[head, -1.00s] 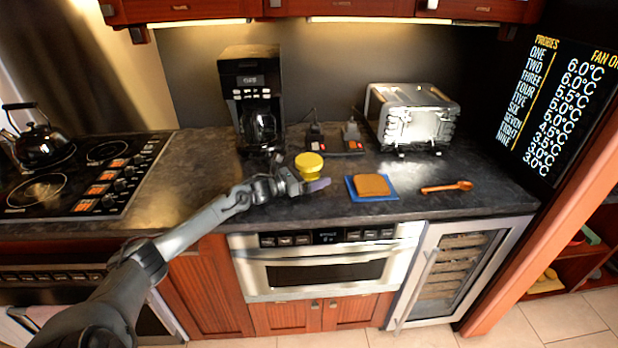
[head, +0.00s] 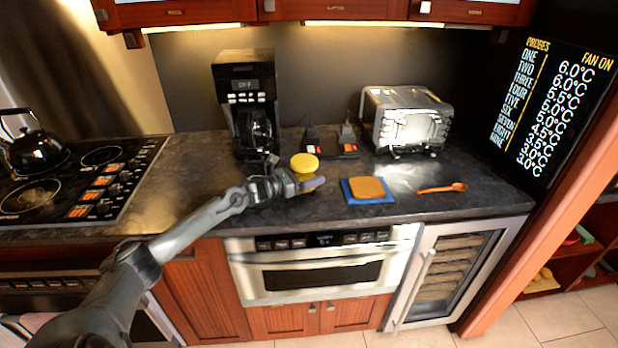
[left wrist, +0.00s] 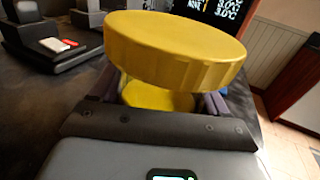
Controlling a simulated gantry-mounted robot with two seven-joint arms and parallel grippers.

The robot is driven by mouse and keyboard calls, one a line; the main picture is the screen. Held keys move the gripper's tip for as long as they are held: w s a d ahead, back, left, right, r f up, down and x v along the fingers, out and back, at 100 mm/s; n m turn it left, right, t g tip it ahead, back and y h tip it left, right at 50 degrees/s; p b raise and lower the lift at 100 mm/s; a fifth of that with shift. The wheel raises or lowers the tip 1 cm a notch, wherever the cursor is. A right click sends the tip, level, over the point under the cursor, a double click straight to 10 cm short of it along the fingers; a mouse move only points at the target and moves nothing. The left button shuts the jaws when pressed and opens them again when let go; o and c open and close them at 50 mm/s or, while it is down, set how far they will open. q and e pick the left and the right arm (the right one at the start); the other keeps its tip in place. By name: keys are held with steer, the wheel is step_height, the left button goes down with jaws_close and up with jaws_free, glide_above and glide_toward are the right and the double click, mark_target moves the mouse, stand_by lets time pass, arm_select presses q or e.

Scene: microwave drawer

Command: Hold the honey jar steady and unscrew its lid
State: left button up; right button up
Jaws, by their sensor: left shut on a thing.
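The honey jar has a wide yellow lid (head: 304,162) on top. It stands on the dark counter in front of the coffee maker. My left gripper (head: 308,186) reaches in from the left and is shut on the jar's body below the lid. In the left wrist view the ridged yellow lid (left wrist: 175,48) fills the upper middle, and the yellow jar body (left wrist: 158,97) shows below it between the fingers. The fingers are partly hidden by the lid there. Whether the lid is loose cannot be told. My right gripper is not in view.
A black coffee maker (head: 246,100) stands behind the jar. A slice of bread (head: 367,188) on a blue board (head: 348,196) and a wooden spoon (head: 442,188) lie to the right. A toaster (head: 408,118) stands behind them. The stove (head: 75,185) is at the left.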

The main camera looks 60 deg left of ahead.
mark_target(313, 165)
arm_select(q)
steer(key=r, duration=0.2)
steer(key=d+r, duration=0.1)
steer(key=r, duration=0.1)
steer(key=shift+w+p, duration=0.25)
steer(key=shift+p, duration=0.15)
steer(key=w+d+r+p, duration=0.1)
steer(key=w+d+r, duration=0.4)
steer(key=d, duration=0.4)
steer(key=shift+r, duration=0.6)
steer(key=shift+w, duration=0.1)
steer(key=o, duration=0.8)
steer(key=c, duration=1)
